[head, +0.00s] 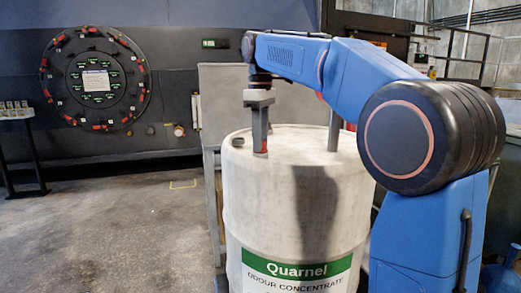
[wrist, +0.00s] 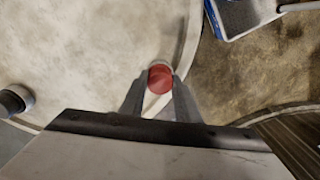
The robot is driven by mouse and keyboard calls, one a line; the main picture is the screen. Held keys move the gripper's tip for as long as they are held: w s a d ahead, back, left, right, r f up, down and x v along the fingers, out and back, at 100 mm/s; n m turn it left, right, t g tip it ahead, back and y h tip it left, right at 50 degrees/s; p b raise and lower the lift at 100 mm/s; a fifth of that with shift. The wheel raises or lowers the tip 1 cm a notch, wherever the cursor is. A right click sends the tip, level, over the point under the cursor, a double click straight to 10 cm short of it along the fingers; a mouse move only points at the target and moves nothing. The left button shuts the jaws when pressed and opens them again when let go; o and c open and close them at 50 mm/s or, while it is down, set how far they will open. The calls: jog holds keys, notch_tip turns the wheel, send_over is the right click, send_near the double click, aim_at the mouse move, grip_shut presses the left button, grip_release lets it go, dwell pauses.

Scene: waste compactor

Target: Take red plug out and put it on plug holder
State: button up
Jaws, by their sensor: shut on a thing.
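The red plug (wrist: 160,78) sits between my fingertips in the wrist view, near the rim of the pale drum (wrist: 75,60). In the head view my gripper (head: 262,150) points down at the left part of the top of the drum (head: 290,205), with a little red of the plug showing at its tips. My gripper is shut on the plug. I cannot tell whether the plug is still seated in the drum top. A small dark round thing (head: 237,141) shows left of my gripper at the drum's rim; I cannot tell whether it is the plug holder.
A grey upright pipe (head: 334,130) stands on the drum top, right of my gripper. A grey panel (head: 222,95) stands behind the drum. A round dark hatch with red fittings (head: 96,78) is on the back wall. Open floor (head: 120,225) lies left of the drum.

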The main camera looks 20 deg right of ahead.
jog(key=n, duration=0.5)
dwell(0.3)
jog(key=n, duration=0.5)
dwell(0.4)
jog(key=o, duration=1.2)
jog(key=shift+c, duration=0.2)
